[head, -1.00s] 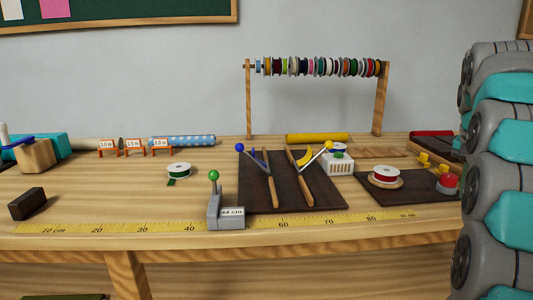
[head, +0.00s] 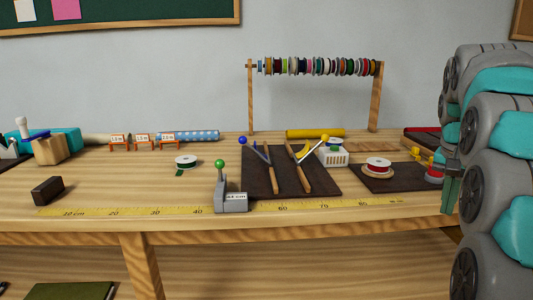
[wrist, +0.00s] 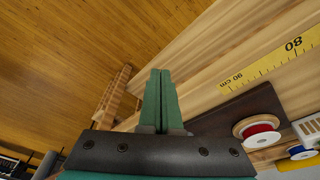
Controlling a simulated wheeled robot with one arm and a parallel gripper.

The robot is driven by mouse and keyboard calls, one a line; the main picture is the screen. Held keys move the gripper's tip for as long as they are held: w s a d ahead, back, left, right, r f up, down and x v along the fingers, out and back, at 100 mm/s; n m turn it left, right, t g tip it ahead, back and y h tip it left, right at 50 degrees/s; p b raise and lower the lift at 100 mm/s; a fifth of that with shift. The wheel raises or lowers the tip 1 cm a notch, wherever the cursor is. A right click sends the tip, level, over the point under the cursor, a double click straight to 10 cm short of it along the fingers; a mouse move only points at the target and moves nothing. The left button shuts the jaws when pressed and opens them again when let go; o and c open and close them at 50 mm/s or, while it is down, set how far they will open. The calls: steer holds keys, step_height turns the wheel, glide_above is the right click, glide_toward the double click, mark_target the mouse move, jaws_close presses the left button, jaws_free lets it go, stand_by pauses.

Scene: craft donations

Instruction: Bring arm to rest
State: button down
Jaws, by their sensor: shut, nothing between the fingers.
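My gripper (wrist: 160,88) shows in the wrist view with its two green fingers together and nothing between them. In the head view its fingertips (head: 449,197) hang at the table's right front edge, beside my folded grey and teal arm at the right. The wrist view looks down past the fingers at the table edge and the wooden floor. The gripper is apart from the spools and touches nothing that I can see.
The wooden table (head: 100,188) carries a yellow ruler strip (head: 120,211), a grey stop (head: 231,202), a dark mat with wooden-handled tools (head: 250,185), and a red spool (head: 378,164) on another dark mat. A spool rack (head: 250,100) stands behind.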

steer(key=s+a+f+n+g+y, duration=0.1)
steer(key=s+a+f+n, duration=0.2)
steer(key=s+a+f, duration=0.4)
steer(key=s+a+f+n, duration=0.2)
steer(key=s+a, duration=0.3)
steer(key=a, duration=0.4)
steer(key=s+a+f+n, duration=0.1)
steer(key=s+a+f, duration=0.1)
steer(key=s+f, duration=0.2)
steer(key=s+a+f+n+g, duration=0.1)
steer(key=s+a+f+n, duration=0.1)
steer(key=s, duration=0.6)
steer(key=s+a+f+n+g, duration=0.1)
steer(key=s+a+f, duration=0.3)
steer(key=s+f, duration=0.2)
steer(key=shift+s+y, duration=0.4)
